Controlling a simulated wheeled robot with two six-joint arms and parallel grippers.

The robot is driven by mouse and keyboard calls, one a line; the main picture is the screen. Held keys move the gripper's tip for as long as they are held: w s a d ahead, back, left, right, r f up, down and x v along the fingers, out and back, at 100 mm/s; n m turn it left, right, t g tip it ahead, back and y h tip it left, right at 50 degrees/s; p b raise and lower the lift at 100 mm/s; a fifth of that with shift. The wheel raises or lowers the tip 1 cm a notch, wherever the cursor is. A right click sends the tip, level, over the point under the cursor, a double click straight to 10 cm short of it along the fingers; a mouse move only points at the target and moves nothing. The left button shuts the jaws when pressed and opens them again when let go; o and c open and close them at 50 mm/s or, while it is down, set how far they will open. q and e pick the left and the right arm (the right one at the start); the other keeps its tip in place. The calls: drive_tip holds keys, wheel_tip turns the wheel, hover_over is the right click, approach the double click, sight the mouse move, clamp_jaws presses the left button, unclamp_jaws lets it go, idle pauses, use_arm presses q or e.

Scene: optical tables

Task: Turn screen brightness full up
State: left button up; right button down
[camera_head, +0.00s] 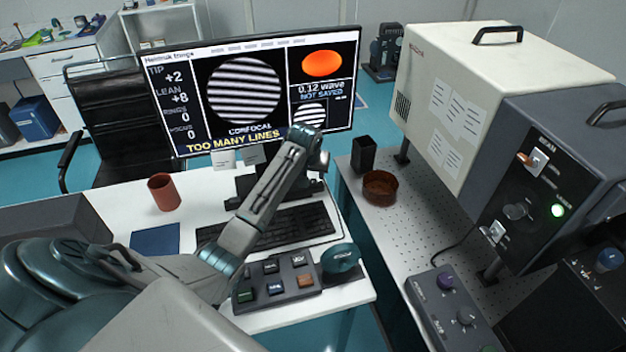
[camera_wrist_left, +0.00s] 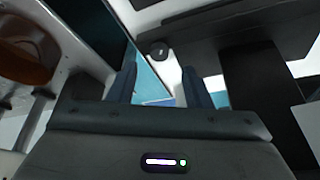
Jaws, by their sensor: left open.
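The monitor (camera_head: 335,75) stands on the white desk, lit, showing striped patterns and the yellow text "TOO MANY LINES". My left gripper (camera_head: 318,158) is at the monitor's lower right edge, its fingertips hard to make out in the head view. In the left wrist view my left gripper (camera_wrist_left: 160,78) is open, with its two fingers apart and nothing held between them. A small dark round knob (camera_wrist_left: 158,49) shows beyond the fingertips, roughly centred on the gap and apart from them. I cannot make out this knob in the head view. My right gripper is out of view.
On the desk are a keyboard (camera_head: 285,228), a button box (camera_head: 275,283), a red cup (camera_head: 163,192) and a blue pad (camera_head: 156,240). A brown bowl (camera_head: 380,188) and black holder (camera_head: 363,153) stand on the perforated table, right of the monitor, near the large instrument (camera_head: 480,75).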

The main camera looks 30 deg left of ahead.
sight(313, 181)
use_arm(q)
drive_tip(key=x, duration=0.5)
drive_tip(key=shift+f, duration=0.15)
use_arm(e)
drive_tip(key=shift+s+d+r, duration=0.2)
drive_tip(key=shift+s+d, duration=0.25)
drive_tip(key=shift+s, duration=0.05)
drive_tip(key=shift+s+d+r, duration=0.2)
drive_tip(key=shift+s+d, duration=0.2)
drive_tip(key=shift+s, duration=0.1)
use_arm(q)
drive_tip(key=shift+d, duration=0.1)
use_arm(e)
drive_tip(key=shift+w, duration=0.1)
use_arm(q)
drive_tip(key=shift+c, duration=0.9)
drive_tip(key=c, duration=0.7)
drive_tip(key=shift+p, duration=0.35)
clamp_jaws()
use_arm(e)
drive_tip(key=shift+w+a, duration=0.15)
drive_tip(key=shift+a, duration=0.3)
